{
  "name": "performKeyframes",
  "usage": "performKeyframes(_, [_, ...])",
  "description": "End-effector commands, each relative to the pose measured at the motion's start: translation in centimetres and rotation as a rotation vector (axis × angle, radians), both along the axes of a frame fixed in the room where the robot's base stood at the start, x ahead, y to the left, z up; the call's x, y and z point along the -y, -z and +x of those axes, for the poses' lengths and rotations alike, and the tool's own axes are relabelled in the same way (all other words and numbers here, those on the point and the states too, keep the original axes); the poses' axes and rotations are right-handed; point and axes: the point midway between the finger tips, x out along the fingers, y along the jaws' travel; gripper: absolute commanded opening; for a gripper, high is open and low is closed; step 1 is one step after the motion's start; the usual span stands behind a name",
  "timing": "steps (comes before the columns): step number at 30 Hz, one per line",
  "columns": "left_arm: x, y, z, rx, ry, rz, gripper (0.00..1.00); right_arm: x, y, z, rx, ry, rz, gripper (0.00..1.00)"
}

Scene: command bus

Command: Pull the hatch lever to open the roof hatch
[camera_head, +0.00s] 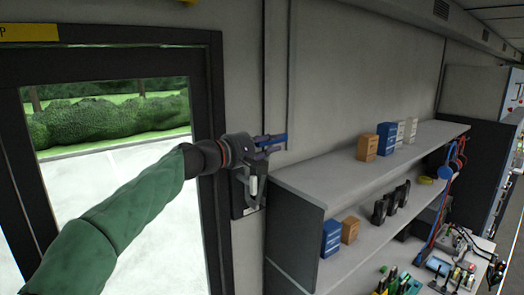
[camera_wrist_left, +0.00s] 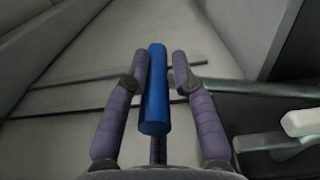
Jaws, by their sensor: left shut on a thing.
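The hatch lever shows a blue cylindrical handle (camera_wrist_left: 154,92) in the left wrist view, lying lengthwise between my two fingers. In the head view the blue handle (camera_head: 278,139) sticks out at the wall, just right of the door frame. My left gripper (camera_head: 263,145) is shut on this handle; its fingers (camera_wrist_left: 160,62) stand on either side of it. The gripper hides part of the lever and its mount. The roof hatch itself does not show in either view. My right gripper is not in view.
A dark wall plate with a white handle (camera_head: 254,186) sits just below my left gripper. A grey shelf unit (camera_head: 310,184) with several boxes stands close on the right. A glazed door (camera_head: 212,90) is on the left.

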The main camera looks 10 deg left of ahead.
Motion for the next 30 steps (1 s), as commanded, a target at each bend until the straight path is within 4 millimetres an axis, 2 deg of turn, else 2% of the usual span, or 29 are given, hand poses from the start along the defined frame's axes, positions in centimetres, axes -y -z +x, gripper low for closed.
performKeyframes(1, [0.7, 0.6, -0.6, 0.026, 0.003, 0.027, 0.00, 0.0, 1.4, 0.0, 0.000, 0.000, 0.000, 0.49])
performKeyframes(3, [1.5, 1.0, -1.2, 0.053, 0.004, 0.063, 0.00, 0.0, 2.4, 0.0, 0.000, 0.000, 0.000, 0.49])
performKeyframes(12, [3.8, 2.3, -3.1, 0.151, 0.001, 0.190, 0.00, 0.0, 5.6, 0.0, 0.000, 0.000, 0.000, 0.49])
performKeyframes(19, [4.7, 2.9, -3.8, 0.191, 0.001, 0.241, 0.00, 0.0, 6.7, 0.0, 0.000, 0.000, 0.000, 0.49])
performKeyframes(30, [5.0, 2.9, -4.0, 0.203, -0.001, 0.257, 0.00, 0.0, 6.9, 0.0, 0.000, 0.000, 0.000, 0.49])
